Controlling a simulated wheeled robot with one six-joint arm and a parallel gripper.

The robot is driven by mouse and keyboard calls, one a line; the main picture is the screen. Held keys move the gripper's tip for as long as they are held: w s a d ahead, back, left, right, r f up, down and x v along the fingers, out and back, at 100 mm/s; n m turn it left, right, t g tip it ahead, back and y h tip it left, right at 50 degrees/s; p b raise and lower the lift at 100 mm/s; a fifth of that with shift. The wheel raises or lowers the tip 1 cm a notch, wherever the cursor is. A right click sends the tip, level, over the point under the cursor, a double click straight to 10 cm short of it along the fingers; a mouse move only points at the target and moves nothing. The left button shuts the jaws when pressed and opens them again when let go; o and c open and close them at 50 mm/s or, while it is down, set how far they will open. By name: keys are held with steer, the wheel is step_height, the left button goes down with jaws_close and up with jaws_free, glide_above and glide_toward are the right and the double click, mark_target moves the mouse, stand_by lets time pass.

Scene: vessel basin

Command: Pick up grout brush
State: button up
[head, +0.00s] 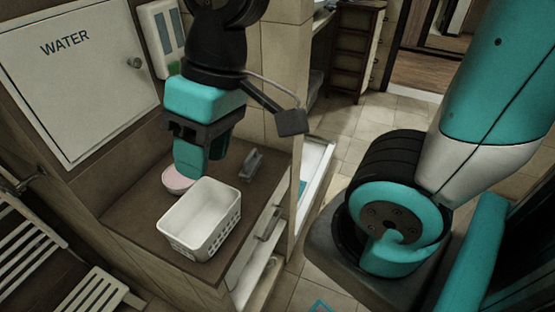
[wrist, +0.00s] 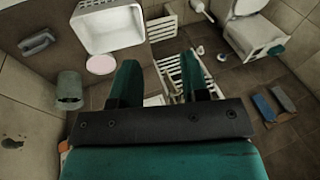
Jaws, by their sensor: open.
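A small grey block-like object (head: 251,165), which looks like the grout brush, lies on the brown counter (head: 130,215) to the right of my gripper. It also shows at the upper left of the wrist view (wrist: 37,42). Its bristles are too small to make out. My gripper (head: 200,160) hangs over the counter, behind the white basket and close to the pink dish in the picture. In the wrist view my gripper (wrist: 160,80) has its two green fingers apart with nothing held between them. The grey object is outside the fingers.
A white basket (head: 203,240) stands on the counter's front part, with a pink dish (head: 176,182) behind it. A grey-green cup-like object (wrist: 69,90) shows in the wrist view. The wall cabinet (head: 75,75) and dispenser (head: 160,40) are behind. White slatted pieces are at left.

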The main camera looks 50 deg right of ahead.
steer(key=w+d+f+m+t+h+b, duration=0.1)
steer(key=w+d+f+m+b, duration=0.4)
steer(key=w+d+m, duration=0.45)
steer(key=m+h+b, duration=0.2)
steer(key=m, duration=0.7)
glide_above(250, 156)
steer(key=shift+t, duration=0.3)
step_height(250, 156, down, 17)
steer(key=shift+s+d+f, duration=0.1)
steer(key=shift+s+f, duration=0.05)
steer(key=f, duration=0.3)
steer(key=f+p, duration=0.1)
steer(key=f, duration=0.2)
steer(key=shift+w+a+f, duration=0.2)
jaws_close()
